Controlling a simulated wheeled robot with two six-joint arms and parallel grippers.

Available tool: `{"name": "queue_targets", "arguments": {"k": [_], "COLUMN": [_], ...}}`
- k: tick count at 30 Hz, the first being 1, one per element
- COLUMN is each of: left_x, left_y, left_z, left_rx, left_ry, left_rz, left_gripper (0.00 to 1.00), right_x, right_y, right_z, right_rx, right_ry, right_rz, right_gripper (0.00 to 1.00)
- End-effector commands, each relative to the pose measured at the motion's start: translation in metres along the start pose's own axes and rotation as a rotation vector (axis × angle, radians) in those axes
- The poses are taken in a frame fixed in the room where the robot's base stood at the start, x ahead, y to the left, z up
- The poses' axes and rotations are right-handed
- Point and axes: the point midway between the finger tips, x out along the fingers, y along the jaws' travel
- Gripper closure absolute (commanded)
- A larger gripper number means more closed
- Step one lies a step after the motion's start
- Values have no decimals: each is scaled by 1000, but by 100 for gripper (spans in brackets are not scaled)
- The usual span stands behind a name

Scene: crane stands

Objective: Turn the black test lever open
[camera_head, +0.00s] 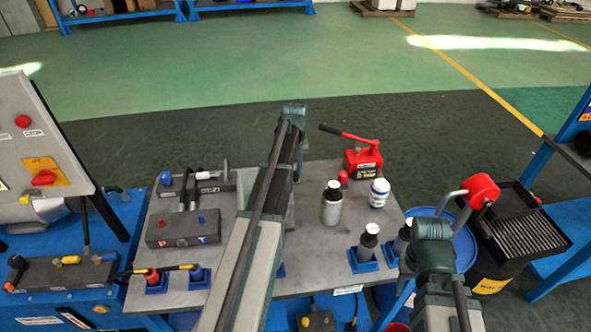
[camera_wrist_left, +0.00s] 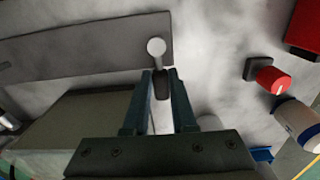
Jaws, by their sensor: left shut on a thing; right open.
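In the left wrist view, my left gripper (camera_wrist_left: 161,78) is shut on a short black grip, which I take for the black test lever (camera_wrist_left: 162,88). A round light-grey knob or post end (camera_wrist_left: 156,47) shows just beyond the fingertips, at the edge of a long dark plate (camera_wrist_left: 90,50). In the head view, my left arm reaches over the grey bench (camera_head: 330,265) and hides the left fingers and the lever. My right arm's teal joint shows at the lower right, but its fingers are not visible.
Left of my left arm stands a dark valve block (camera_head: 183,228) with red and blue knobs. Right of it are a red hand pump (camera_head: 363,161), a grey bottle (camera_head: 332,208) and a white-blue bottle (camera_head: 379,193). A black bin (camera_head: 515,235) stands beyond the bench's right edge.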

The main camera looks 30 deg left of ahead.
Motion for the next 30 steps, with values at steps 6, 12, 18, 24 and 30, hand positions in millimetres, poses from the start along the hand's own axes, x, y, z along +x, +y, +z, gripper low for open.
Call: {"name": "queue_targets", "arguments": {"k": [6, 12, 18, 24, 30], "left_x": [0, 0, -1, -12, -35], "left_y": [0, 0, 0, 0, 0], "left_z": [0, 0, 0, 0, 0], "left_rx": [1, 0, 0, 0, 0], "left_ry": [-1, -1, -1, -1, -1], "left_rz": [1, 1, 1, 1, 1], "left_gripper": [52, 45, 45, 45, 45], "right_x": [0, 0, -1, -12, -35], "right_y": [0, 0, 0, 1, 3], "right_z": [0, 0, 0, 1, 2], "right_rx": [0, 0, 0, 0, 0], "right_ry": [0, 0, 0, 0, 0], "right_rz": [0, 0, 0, 0, 0], "right_gripper": [50, 50, 50, 50, 50]}}
